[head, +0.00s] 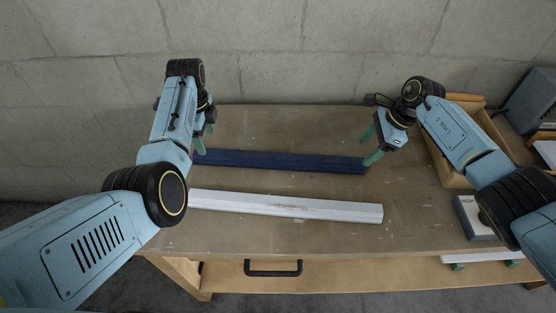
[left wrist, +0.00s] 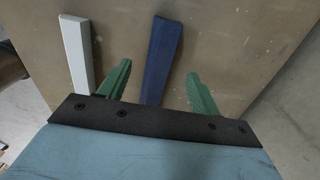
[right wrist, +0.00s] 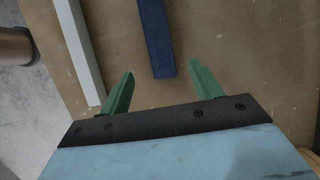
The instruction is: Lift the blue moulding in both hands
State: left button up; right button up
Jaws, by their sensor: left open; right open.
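The blue moulding (head: 280,160) is a long dark-blue strip lying flat across the middle of the table. My left gripper (head: 204,141) is open near its left end. In the left wrist view the blue moulding (left wrist: 161,55) runs up between the spread green fingers (left wrist: 158,85). My right gripper (head: 371,145) is open at its right end. In the right wrist view the end of the blue moulding (right wrist: 156,40) lies just ahead of the open fingers (right wrist: 158,85), in line with the gap between them. Both grippers are empty; I cannot tell their exact height above the table.
A white moulding (head: 290,206) lies in front of the blue one, roughly parallel. The wooden table (head: 260,235) has a black drawer handle (head: 273,268) at the front. A wooden crate (head: 447,168) and a grey box (head: 474,217) stand at the right. A concrete wall (head: 270,50) is behind.

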aim_at(210, 153)
pick_arm(q)
notch_tip(210, 153, down, 5)
jog(key=shift+r, duration=0.1)
pick_arm(e)
jog(key=x, duration=0.5)
pick_arm(q)
jog(key=shift+f, duration=0.65)
pick_arm(e)
jog(key=shift+w+a+f, duration=0.1)
jog(key=shift+a+f, duration=0.15)
jog(key=shift+f, duration=0.25)
pick_arm(q)
jog(key=shift+f, duration=0.6)
pick_arm(e)
jog(key=shift+a+f, duration=0.2)
jog(key=shift+f, duration=0.4)
pick_arm(q)
jog(key=c, duration=1.3)
pick_arm(e)
jog(key=c, duration=1.3)
pick_arm(q)
jog(key=shift+o, duration=0.2)
pick_arm(e)
jog(key=shift+o, duration=0.2)
